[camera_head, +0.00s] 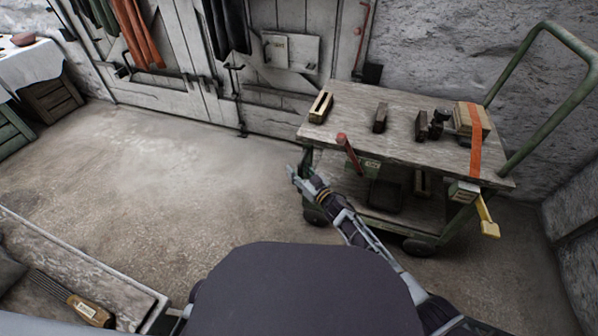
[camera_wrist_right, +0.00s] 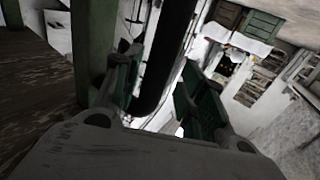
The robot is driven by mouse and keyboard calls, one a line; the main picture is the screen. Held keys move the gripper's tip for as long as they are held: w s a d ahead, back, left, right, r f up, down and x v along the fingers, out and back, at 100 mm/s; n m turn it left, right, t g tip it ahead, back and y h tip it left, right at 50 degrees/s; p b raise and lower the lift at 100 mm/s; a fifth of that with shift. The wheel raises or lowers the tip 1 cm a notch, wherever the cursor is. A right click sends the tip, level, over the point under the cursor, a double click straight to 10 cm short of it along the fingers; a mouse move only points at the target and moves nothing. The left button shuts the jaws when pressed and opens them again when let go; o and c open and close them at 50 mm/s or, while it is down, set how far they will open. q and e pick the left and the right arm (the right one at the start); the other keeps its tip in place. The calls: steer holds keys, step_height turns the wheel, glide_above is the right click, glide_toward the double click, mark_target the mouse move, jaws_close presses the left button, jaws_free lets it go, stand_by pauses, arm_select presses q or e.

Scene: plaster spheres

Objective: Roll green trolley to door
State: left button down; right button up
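The green trolley (camera_head: 400,125) stands at the right, against the stone wall. It has a worn wooden top, a lower shelf, dark wheels and a tall green push handle (camera_head: 557,108) at its right end. A red-tipped lever (camera_head: 348,153) sticks out at its near left side. The pale plank door (camera_head: 205,75) is in the back wall, left of the trolley. My right gripper (camera_head: 299,181) is low beside the trolley's near left corner. In the wrist view its green-padded fingers (camera_wrist_right: 160,95) are apart, with a dark bar (camera_wrist_right: 168,55) between or behind them; contact is unclear. My left gripper is out of view.
Small blocks and an orange-strapped bundle (camera_head: 472,122) sit on the trolley top. A yellow-handled tool (camera_head: 487,215) hangs at its near right side. A trough-like bench (camera_head: 75,255) is at lower left. The floor (camera_head: 165,165) before the door is clear.

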steer(key=shift+d+f, duration=0.1)
steer(key=shift+d, duration=0.1)
steer(key=shift+d, duration=0.1)
steer(key=shift+s+d, duration=0.45)
steer(key=shift+s, duration=0.05)
steer(key=v, duration=1)
steer(key=shift+s, duration=0.2)
steer(key=shift+d, duration=0.1)
stand_by(0.4)
